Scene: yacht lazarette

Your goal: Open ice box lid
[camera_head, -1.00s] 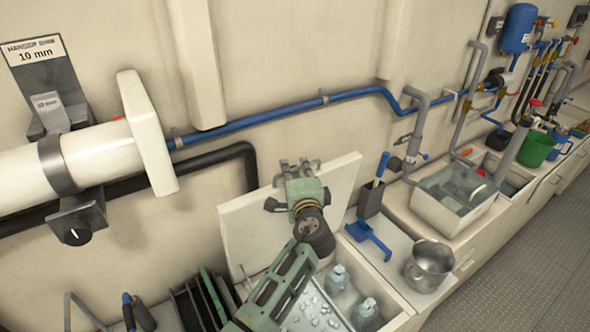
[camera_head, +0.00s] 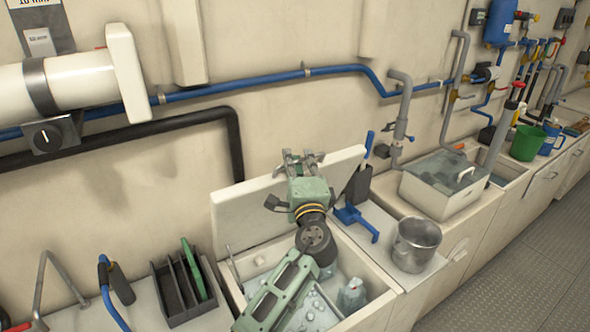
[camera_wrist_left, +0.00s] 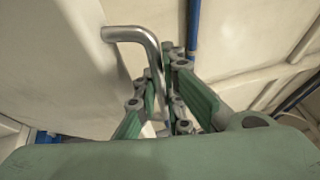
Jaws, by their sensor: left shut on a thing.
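The ice box (camera_head: 378,303) stands in the counter, with ice and a clear bottle (camera_head: 352,296) visible inside. Its white lid (camera_head: 236,218) is raised and stands steeply at the back of the opening, by the wall. My left gripper (camera_head: 300,160) is at the lid's upper edge, shut on the lid handle. In the left wrist view the handle is a bent silver bar (camera_wrist_left: 138,35) running down between my gripper's fingers (camera_wrist_left: 165,90). My left arm hides part of the box's inside. My right gripper is not in view.
A metal pot (camera_head: 416,245) and a blue scoop (camera_head: 356,218) are right of the box, with a sink (camera_head: 440,200) beyond. A blue pipe (camera_head: 250,82) runs along the wall.

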